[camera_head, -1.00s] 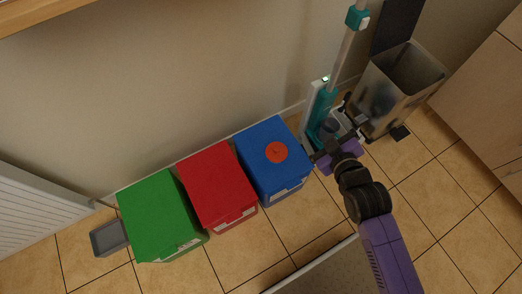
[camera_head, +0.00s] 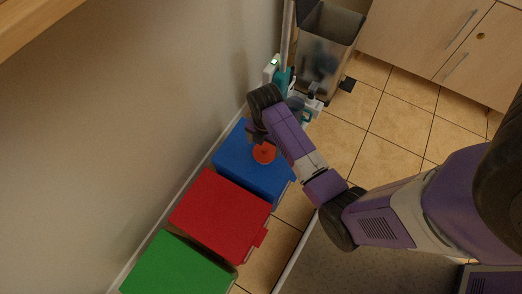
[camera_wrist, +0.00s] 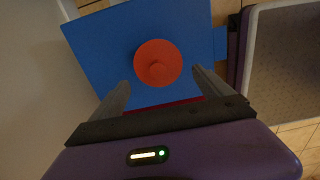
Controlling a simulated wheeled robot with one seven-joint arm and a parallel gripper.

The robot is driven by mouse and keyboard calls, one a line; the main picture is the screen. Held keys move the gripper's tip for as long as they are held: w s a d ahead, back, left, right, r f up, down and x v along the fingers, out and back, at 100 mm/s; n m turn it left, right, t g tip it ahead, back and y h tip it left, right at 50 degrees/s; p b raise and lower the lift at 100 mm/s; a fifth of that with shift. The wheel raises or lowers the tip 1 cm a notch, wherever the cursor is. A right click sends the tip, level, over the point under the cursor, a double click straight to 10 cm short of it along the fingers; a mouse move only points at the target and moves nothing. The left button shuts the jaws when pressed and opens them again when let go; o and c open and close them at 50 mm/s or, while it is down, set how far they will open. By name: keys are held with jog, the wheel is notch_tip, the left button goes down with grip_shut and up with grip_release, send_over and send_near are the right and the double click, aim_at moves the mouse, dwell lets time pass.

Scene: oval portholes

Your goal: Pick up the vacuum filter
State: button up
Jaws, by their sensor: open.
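The vacuum filter appears to be the round orange-red disc (camera_head: 264,153) with a raised centre knob, lying on the lid of the blue box (camera_head: 229,157). In the wrist view the disc (camera_wrist: 158,62) shows whole on the blue lid (camera_wrist: 95,48), ahead of my gripper (camera_wrist: 161,80). My gripper's two grey fingers are apart and empty, with their tips toward the disc's near left and right sides. In the head view my gripper (camera_head: 256,139) is over the blue box beside the disc, and my arm hides part of the box. I cannot tell the exact height between fingers and disc.
A red box (camera_head: 220,212) and a green box (camera_head: 175,268) stand in line with the blue one along the wall. A teal and white stick vacuum (camera_head: 271,68) and a metal bin (camera_head: 325,50) stand beyond. Open tiled floor (camera_head: 390,120) lies to the right.

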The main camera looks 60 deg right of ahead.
aim_at(264, 153)
jog(key=f+b, duration=0.1)
jog(key=f, duration=0.1)
jog(key=f+b, duration=0.1)
jog(key=f, duration=0.2)
jog(key=f+b, duration=0.2)
jog(key=shift+d+f, duration=0.25)
jog(key=shift+f, duration=0.15)
jog(key=c, duration=1.1)
jog(key=shift+r, duration=0.15)
